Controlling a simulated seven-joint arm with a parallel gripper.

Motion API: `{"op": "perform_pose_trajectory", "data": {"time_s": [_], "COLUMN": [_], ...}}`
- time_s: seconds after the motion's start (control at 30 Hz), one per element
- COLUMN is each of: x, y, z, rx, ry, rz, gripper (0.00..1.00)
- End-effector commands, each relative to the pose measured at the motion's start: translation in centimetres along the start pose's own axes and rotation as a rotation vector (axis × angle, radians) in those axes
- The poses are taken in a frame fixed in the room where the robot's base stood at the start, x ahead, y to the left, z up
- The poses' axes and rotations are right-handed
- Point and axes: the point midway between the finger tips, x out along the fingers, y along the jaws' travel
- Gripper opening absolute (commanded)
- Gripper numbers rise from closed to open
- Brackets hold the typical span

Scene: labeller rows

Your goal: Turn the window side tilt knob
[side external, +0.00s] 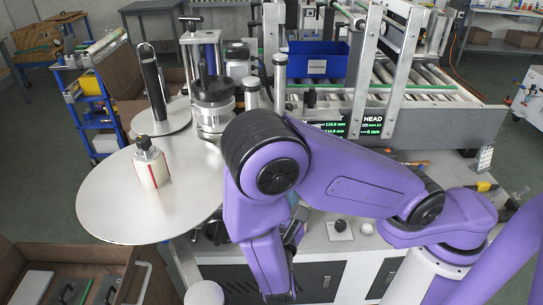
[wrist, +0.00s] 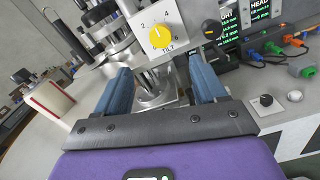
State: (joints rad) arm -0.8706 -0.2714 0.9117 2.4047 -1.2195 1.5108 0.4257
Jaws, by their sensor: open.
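A yellow tilt knob (wrist: 160,36) with a dark pointer line sits on a white plate marked TILT with numbers around it, at the top middle of the wrist view. The pointer leans up and left, between the 2 and the 4. Whether this knob is the window side one cannot be read. My gripper (wrist: 160,68) has its two blue fingers spread wide, with nothing between them. The knob lies beyond the fingertips, apart from them, between their lines. In the side view the arm hides the knob and most of the gripper.
A black knob (wrist: 211,29) is right of the tilt plate, and another (wrist: 266,100) is on the bench beside a white button (wrist: 295,96). A round metal disc (side external: 105,200) carries a white bottle (side external: 152,172). Metal posts stand close around the tilt plate.

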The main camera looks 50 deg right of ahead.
Motion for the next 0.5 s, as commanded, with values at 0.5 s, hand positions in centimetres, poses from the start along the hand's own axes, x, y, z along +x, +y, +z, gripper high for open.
{"op": "perform_pose_trajectory", "data": {"time_s": [0.5], "x": [9.8], "y": [-0.1], "z": [0.0], "rx": [0.0], "ry": [-0.001], "rz": [-0.007], "gripper": [0.71]}}
